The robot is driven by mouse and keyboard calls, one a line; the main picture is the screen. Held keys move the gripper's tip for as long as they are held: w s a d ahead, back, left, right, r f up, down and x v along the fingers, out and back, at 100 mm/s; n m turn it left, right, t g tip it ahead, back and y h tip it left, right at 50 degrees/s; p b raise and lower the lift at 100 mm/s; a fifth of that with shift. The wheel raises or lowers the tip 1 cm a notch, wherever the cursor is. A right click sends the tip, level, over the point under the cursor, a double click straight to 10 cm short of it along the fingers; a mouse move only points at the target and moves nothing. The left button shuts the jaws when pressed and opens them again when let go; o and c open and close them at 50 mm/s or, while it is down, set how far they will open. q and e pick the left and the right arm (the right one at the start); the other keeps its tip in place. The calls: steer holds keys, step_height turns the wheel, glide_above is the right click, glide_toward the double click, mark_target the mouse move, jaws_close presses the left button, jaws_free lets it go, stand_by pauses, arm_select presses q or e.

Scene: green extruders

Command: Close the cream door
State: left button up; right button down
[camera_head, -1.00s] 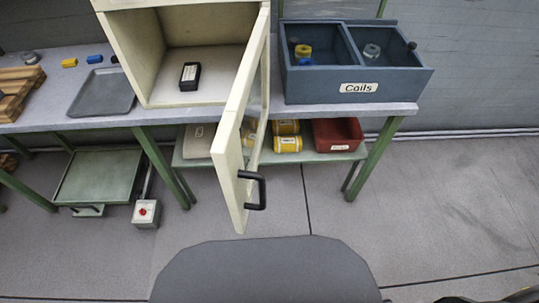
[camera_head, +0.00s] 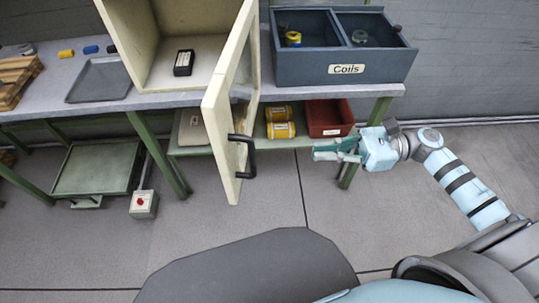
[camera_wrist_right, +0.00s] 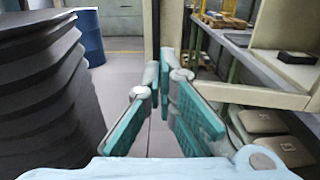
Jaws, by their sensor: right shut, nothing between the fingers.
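The cream door (camera_head: 222,128) of the cream cabinet stands wide open in the head view, swung out toward me past the bench's front edge. It is a frame with an opening in it. Its black handle (camera_head: 247,155) sits low near the free edge. My right gripper (camera_head: 318,150) is shut and empty, to the right of the handle and apart from it, with its fingers pointing left toward the door. My left gripper is out of view.
The cabinet (camera_head: 122,45) holds a small black box (camera_head: 184,62). A blue Coils bin (camera_head: 300,73) stands right of it on the bench. A red bin (camera_head: 330,118) and yellow rolls (camera_head: 280,130) lie on the lower shelf. The floor right of the door is clear.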

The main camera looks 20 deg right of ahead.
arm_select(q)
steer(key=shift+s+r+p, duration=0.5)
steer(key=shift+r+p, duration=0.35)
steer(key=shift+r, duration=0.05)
arm_select(e)
steer(key=x, duration=1.1)
steer(key=shift+s+a+r, duration=0.15)
steer(key=shift+a, duration=0.1)
